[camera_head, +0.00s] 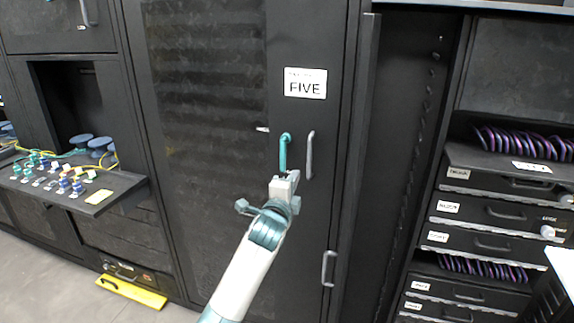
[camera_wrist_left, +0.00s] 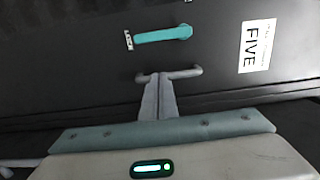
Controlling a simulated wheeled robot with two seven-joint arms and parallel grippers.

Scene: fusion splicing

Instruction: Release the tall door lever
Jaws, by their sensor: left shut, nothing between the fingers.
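The tall dark door (camera_head: 215,220) carries a white label reading FIVE (camera_head: 305,83). Its teal lever (camera_head: 285,150) hangs straight down from a pivot at its upper end; it also shows in the left wrist view (camera_wrist_left: 160,37). A grey bar handle (camera_head: 310,155) stands upright just right of the lever and shows in the left wrist view (camera_wrist_left: 188,73). My left gripper (camera_head: 292,174) is shut and empty, just below the lever. In the left wrist view its fingertips (camera_wrist_left: 158,76) overlap the grey handle, apart from the lever; I cannot tell whether they touch the handle. My right gripper is out of view.
A second grey handle (camera_head: 328,268) sits lower on the door's right side. At right stands a rack with labelled drawers (camera_head: 490,212) and purple cables (camera_head: 520,143). At left, a shelf (camera_head: 125,187) with coloured connectors juts out above a yellow tray (camera_head: 130,291) near the floor.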

